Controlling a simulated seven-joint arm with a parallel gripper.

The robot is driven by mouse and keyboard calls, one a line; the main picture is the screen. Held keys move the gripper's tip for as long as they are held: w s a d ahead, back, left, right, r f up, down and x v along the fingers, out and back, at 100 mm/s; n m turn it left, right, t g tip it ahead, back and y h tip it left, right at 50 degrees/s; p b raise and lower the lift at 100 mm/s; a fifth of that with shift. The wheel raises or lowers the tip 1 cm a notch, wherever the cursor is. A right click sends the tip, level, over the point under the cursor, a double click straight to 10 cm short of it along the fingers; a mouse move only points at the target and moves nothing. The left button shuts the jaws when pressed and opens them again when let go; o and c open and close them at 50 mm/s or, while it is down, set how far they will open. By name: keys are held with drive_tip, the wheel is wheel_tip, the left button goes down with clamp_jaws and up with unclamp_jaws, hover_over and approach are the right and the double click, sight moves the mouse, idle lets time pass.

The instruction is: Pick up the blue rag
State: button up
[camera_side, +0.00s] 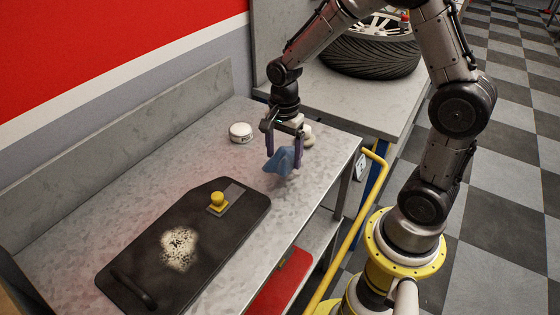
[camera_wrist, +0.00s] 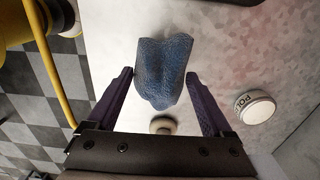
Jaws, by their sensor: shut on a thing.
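The blue rag (camera_side: 284,161) hangs folded between the fingers of my gripper (camera_side: 283,154), near the right edge of the metal workbench. In the wrist view the rag (camera_wrist: 163,72) lies at and beyond the fingertips of my gripper (camera_wrist: 159,74), which point toward it from both sides. My gripper is shut on the rag. In the side view the rag appears to be at or just above the bench top; I cannot tell the exact gap.
A dark panel (camera_side: 235,234) with a yellow-knobbed scraper (camera_side: 217,203) and a pale speckled patch lies on the bench (camera_side: 160,180). A white round tin (camera_side: 240,132) stands behind my gripper. A pale round object (camera_side: 308,134) is beside it. A tire (camera_side: 370,55) lies farther back.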

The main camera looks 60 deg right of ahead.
drive_tip(key=s+a+r, duration=0.1)
drive_tip(key=s+r, duration=0.7)
drive_tip(key=s, duration=0.4)
drive_tip(key=shift+s+a+r, duration=0.25)
drive_tip(key=shift+s+a, duration=0.1)
